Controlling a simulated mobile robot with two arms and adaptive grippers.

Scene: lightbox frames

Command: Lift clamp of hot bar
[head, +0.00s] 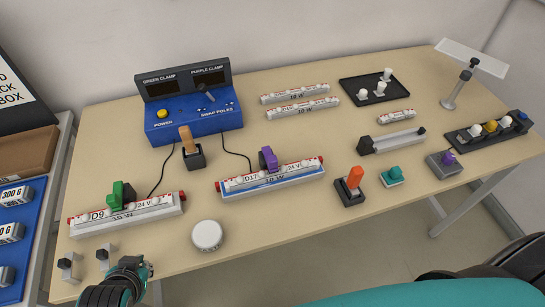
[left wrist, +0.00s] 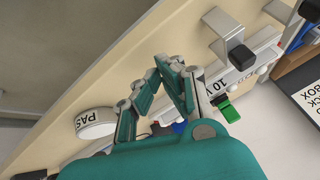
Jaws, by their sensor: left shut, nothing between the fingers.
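A green clamp (head: 121,195) sits on the left bar (head: 160,208), marked D9 and 24 V. A purple clamp (head: 268,159) sits on the middle bar (head: 295,176), marked D17 and 24 V. Wires run from the blue power box (head: 200,128), with its yellow button and switch, toward both bars. Which bar is hot does not show. My left gripper (head: 137,264) is shut and empty at the table's front left, in front of the D9 bar. In the left wrist view its fingers (left wrist: 170,68) meet, with the green clamp (left wrist: 228,110) beyond.
A round white tin (head: 207,235) stands right of my left gripper. Small metal brackets (head: 68,266) stand at the front left corner. An orange-handled block (head: 355,178), spare bars (head: 303,107) and a black tray (head: 375,92) stand further right. A blue weight tray (head: 30,232) is beside the table.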

